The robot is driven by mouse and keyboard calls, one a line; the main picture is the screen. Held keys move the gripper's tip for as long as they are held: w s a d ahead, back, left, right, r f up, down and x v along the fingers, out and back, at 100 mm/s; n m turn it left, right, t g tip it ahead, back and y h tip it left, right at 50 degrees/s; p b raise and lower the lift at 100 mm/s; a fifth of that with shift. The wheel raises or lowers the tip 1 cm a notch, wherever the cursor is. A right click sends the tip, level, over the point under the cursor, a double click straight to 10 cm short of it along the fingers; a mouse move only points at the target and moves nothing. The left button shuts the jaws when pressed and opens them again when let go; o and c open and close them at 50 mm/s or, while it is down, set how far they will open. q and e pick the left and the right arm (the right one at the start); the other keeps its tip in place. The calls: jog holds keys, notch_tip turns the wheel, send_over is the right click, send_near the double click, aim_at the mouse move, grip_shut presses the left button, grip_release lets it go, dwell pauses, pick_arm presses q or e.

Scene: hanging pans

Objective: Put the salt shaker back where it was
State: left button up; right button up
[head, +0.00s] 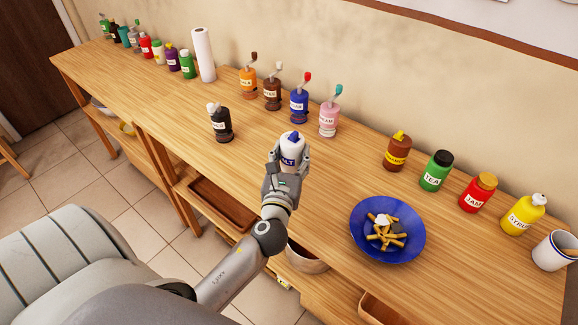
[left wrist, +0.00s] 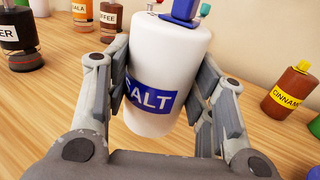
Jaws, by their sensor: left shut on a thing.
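The salt shaker (head: 291,146) is white with a blue top and a blue label reading SALT. My left gripper (head: 288,160) is shut on it, a finger on each side, and holds it upright over the middle of the counter. In the left wrist view the shaker (left wrist: 165,75) fills the space between the fingers of my left gripper (left wrist: 165,115). I cannot tell whether its base touches the wood. A black pepper mill (head: 221,125) with a white top stands to the left of it. My right gripper is not in view.
The wooden counter (head: 190,110) carries a row of mills, with a pink one (head: 329,118) close behind the shaker. A blue bowl of fries (head: 350,232) stands to the right. Bare wood lies between shaker and pepper.

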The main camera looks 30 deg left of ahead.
aim_at(289, 165)
pick_arm(q)
jog(key=shift+w+a+f, duration=0.1)
jog(key=shift+a+f, duration=0.05)
jog(key=shift+f, duration=0.1)
jog(key=f, duration=0.1)
jog(key=f+b, duration=0.1)
jog(key=f, duration=0.2)
jog(key=shift+w+a, duration=0.15)
jog(key=shift+a, duration=0.2)
jog(key=shift+r, duration=0.1)
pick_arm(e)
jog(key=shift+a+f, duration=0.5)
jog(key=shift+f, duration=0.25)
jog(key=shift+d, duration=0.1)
pick_arm(q)
jog(key=shift+f+b, duration=0.2)
jog(key=shift+b, duration=0.1)
jog(key=o, duration=1.1)
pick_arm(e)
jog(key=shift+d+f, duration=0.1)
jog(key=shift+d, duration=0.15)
pick_arm(q)
jog(key=shift+r, duration=0.15)
